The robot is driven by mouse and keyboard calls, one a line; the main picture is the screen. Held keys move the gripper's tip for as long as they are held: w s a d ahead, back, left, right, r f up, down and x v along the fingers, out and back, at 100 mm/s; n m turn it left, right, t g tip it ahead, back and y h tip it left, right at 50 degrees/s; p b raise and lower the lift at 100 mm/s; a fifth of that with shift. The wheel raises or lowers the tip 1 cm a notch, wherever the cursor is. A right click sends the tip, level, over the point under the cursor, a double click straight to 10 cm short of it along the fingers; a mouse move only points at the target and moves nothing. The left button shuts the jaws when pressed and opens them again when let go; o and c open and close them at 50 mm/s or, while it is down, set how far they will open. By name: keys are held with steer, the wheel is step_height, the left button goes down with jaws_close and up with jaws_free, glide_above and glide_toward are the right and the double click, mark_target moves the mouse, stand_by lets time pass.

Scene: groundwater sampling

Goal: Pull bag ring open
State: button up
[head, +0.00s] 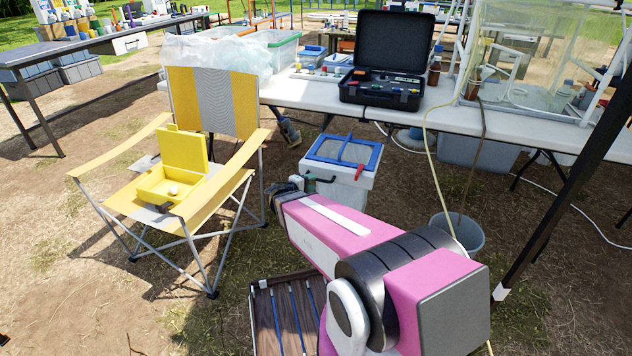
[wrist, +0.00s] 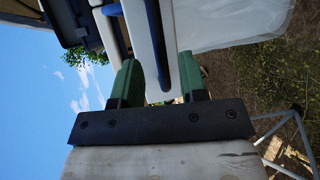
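A crumpled clear plastic bag (head: 215,54) lies at the left end of the white table. A clear-sided enclosure (head: 528,45) stands on a frame at the table's right end. I cannot make out a ring on either. My gripper (head: 322,181) is at the left side of a white cooler box (head: 345,196) with a blue-rimmed top. In the wrist view its two green fingers (wrist: 157,82) are apart. White and blue surfaces show between them; I cannot tell whether a finger touches them. Nothing is clearly held.
The white table (head: 455,115) carries an open black case (head: 385,95). A yellow camp chair (head: 215,95) with an open yellow box (head: 180,165) stands left. A grey bucket (head: 458,232) is on the ground at right. Bare ground lies front left.

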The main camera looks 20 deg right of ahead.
steer(key=v, duration=0.6)
steer(key=shift+s+a, duration=0.1)
steer(key=shift+a, duration=0.05)
